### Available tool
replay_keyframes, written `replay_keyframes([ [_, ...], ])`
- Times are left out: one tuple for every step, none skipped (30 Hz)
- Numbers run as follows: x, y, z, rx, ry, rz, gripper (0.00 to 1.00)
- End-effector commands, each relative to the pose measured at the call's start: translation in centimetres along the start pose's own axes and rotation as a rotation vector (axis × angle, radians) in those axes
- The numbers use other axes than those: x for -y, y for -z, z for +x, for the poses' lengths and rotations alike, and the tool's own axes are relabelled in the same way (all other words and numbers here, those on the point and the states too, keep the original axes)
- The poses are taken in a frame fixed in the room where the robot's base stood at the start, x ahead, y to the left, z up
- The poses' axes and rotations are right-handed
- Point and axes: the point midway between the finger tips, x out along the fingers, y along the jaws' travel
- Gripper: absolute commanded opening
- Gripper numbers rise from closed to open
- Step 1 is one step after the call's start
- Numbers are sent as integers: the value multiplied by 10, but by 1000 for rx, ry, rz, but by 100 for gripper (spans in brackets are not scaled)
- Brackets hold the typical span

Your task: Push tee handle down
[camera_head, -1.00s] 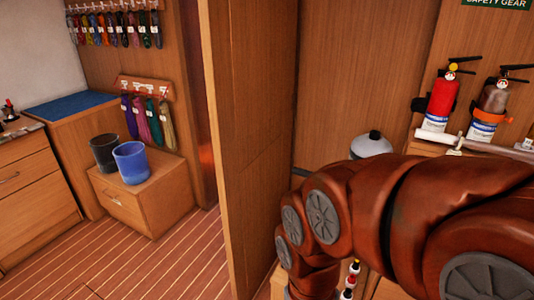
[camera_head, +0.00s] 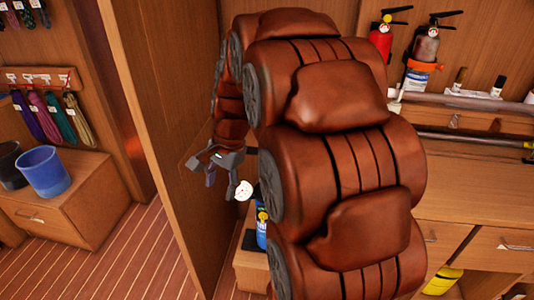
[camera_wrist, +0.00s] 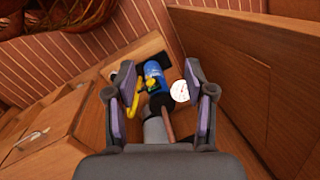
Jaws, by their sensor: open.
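A blue pump-like body (camera_wrist: 152,76) with a yellow hose (camera_wrist: 133,115) and a round white gauge (camera_wrist: 180,91) stands below my gripper in the wrist view. A dark piece with a brownish rod (camera_wrist: 168,120), which may be the tee handle, shows nearer the camera, between the fingers; I cannot tell its full shape. In the head view the gauge (camera_head: 244,190) and blue body (camera_head: 262,228) show partly, behind my arm. My gripper (camera_head: 222,172) hangs beside the wood panel, pointing down, above and left of the gauge. Its fingers (camera_wrist: 158,78) are open and apart.
A tall wood panel (camera_head: 160,120) stands close left of my gripper. A wooden bench with drawers (camera_head: 480,205) is at the right, with fire extinguishers (camera_head: 385,35) above it. A blue bucket (camera_head: 43,172) stands on a low cabinet at the left, with open floor before it.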

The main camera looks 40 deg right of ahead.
Motion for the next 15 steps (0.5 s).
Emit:
replay_keyframes([
  [8,27,0,-4,29,112,54],
  [11,41,-1,-5,47,178,54],
  [16,61,-2,-6,70,269,54],
  [19,76,-3,-7,90,336,54],
  [21,92,-5,-10,111,402,54],
  [23,112,-6,-9,135,491,54],
  [23,128,-6,-8,153,555,54],
  [23,144,-8,-9,173,616,54],
  [23,163,-10,-10,199,694,54],
  [22,176,-11,-8,215,748,54],
  [20,189,-11,-6,229,799,54],
  [18,205,-13,-5,250,861,54],
  [17,215,-15,-4,265,901,54],
  [15,225,-16,-4,278,937,54],
  [12,235,-17,-2,291,979,54],
])
